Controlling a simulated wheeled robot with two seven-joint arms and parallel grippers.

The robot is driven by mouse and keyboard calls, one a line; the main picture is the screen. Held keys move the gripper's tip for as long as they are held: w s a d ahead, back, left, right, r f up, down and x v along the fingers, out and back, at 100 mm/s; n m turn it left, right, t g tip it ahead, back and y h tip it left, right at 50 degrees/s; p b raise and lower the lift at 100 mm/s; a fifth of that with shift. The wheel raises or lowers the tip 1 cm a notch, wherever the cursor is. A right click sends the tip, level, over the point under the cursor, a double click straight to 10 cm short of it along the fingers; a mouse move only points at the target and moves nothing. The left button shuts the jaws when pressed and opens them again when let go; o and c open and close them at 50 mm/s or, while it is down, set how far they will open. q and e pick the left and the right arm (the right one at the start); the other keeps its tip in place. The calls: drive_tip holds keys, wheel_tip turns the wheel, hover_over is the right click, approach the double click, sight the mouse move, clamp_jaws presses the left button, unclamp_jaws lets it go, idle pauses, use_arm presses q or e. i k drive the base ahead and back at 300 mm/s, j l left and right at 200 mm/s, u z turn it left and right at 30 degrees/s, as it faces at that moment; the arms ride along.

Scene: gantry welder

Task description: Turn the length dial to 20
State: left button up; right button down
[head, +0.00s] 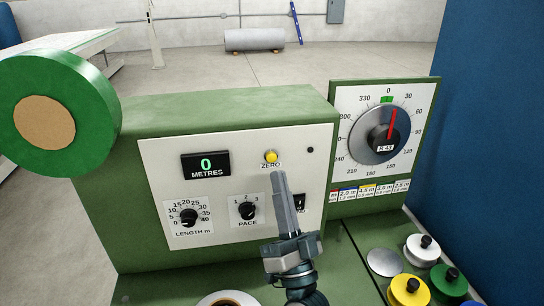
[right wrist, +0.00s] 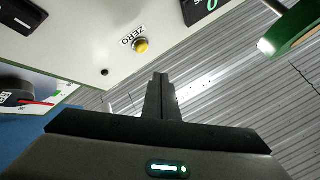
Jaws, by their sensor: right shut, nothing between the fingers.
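The length dial (head: 188,217) is a small black knob at the lower left of the white panel, with a scale from 0 to 40 around it. Its pointer is too small to read surely. My right gripper (head: 279,176) is shut and empty. It points up in front of the panel, right of the pace knob and just below the yellow zero button (head: 271,156). In the right wrist view, the shut fingers (right wrist: 160,82) are apart from the zero button (right wrist: 141,45). The length dial is not seen there. My left gripper is not in view.
The display (head: 206,165) reads 0 metres. The pace knob (head: 248,211) stands between the length dial and my right gripper, which partly hides a black switch (head: 299,203). A large round dial (head: 367,148) is at right. Several coloured spools stand at lower right; a green reel (head: 103,100) juts out at left.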

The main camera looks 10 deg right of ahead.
sight(188, 216)
drive_tip(key=k+l, duration=0.1)
drive_tip(key=k, duration=0.65)
drive_tip(key=k+l, duration=0.1)
drive_tip(key=k, duration=0.65)
